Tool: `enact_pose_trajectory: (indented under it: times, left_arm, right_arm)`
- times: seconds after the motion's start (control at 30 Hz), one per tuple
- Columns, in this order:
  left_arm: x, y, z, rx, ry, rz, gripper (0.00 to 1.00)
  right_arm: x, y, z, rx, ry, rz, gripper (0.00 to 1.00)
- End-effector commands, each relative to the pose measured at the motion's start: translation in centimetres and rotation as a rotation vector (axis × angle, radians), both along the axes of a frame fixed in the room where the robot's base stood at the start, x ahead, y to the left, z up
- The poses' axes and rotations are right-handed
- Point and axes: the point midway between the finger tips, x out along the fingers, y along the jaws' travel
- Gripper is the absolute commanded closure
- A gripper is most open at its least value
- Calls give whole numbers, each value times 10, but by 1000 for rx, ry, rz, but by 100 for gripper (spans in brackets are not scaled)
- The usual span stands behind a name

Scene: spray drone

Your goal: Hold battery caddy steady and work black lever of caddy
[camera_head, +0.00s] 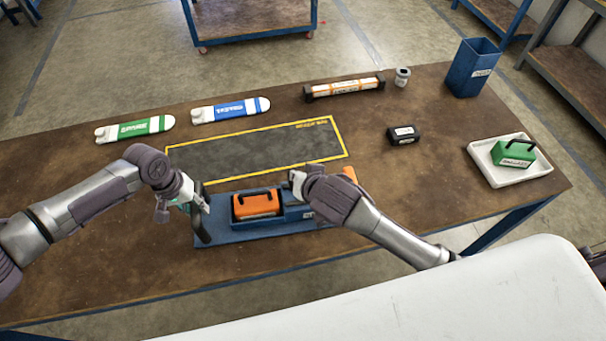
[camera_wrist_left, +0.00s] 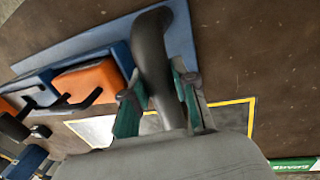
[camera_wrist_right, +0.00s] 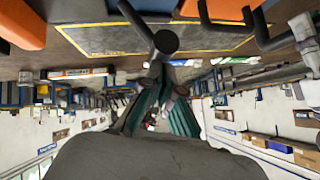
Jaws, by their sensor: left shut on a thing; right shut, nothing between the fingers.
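The battery caddy (camera_head: 215,238) is a blue tray on the table's near side, with an orange battery (camera_head: 257,205) in it. My left gripper (camera_head: 190,206) is shut on the caddy's black upright handle (camera_wrist_left: 150,50) at the left end. My right gripper (camera_head: 297,181) is shut and empty at the caddy's right part, and hides some of it. In the right wrist view a black lever (camera_wrist_right: 148,25) with a round knob end stands right by the closed fingertips (camera_wrist_right: 163,82). Whether they touch it I cannot tell. The orange battery has a black handle (camera_wrist_left: 85,99).
Behind the caddy lies a yellow-bordered dark mat (camera_head: 255,152). A green drone part (camera_head: 135,128) and a blue one (camera_head: 230,110) lie at the back left. A black box (camera_head: 403,135), a white tray (camera_head: 500,178) with a green battery (camera_head: 515,152), and a blue bin (camera_head: 472,68) stand to the right.

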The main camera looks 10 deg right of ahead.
Motion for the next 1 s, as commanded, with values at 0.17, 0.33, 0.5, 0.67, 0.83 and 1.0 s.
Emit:
enact_pose_trajectory:
  times: [0.17,0.33,0.5,0.67,0.83,1.0]
  left_arm:
    - [-1,-5,2,-9,-1,-7,100]
    - [-1,-6,3,-11,-1,-8,100]
    - [0,-7,3,-14,-1,-9,100]
    - [0,-8,4,-15,-2,-10,100]
    - [0,-8,4,-16,-3,-9,100]
    - [1,-8,4,-16,-4,-9,100]
  right_arm:
    - [-4,6,-9,-35,23,3,100]
    - [-5,8,-10,-45,28,6,100]
    - [-6,8,-11,-45,29,5,100]
    - [-6,8,-11,-44,29,4,100]
    - [-6,8,-9,-43,29,5,100]
    - [-6,9,-1,-42,28,5,100]
